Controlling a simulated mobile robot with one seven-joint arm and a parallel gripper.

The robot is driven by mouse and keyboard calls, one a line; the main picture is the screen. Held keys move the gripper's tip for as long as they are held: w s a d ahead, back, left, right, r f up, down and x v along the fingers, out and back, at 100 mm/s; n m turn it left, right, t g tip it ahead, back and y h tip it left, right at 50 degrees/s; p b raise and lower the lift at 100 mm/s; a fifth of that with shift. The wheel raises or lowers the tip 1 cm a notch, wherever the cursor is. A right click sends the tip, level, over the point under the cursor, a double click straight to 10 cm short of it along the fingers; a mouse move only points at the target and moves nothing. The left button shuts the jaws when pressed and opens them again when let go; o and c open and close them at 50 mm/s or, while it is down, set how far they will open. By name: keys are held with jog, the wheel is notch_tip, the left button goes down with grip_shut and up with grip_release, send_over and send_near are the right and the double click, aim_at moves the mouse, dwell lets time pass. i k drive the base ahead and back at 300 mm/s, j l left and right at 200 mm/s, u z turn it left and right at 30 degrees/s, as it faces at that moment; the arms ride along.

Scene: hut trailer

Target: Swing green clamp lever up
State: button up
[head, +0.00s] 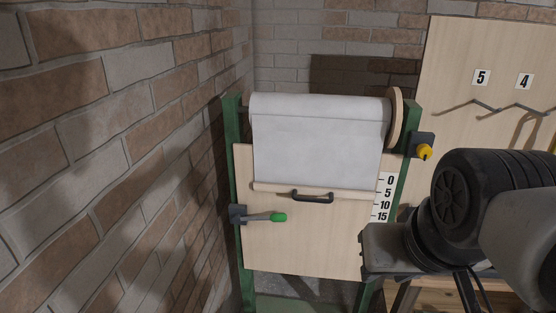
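The green clamp lever (278,217) is on the left side of the roll stand. Its grey arm runs nearly level to the right from a dark block (238,215) on the left green post, and its green tip lies over the wooden board. My arm fills the right of the head view. A grey block at its end is left of the black joint, to the right of the lever and well apart from it. I cannot make out fingertips, so the gripper's opening is not shown.
A white paper roll (318,140) hangs above the board (300,248), with a black handle (312,197) on its lower bar. A yellow knob (424,152) is on the right post. A brick wall (110,150) stands close on the left. A numbered hook panel (455,75) is at right.

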aim_at(237, 218)
jog(key=u, duration=0.6)
jog(key=i+u, duration=0.35)
jog(key=i+l, duration=0.05)
jog(key=i, duration=0.05)
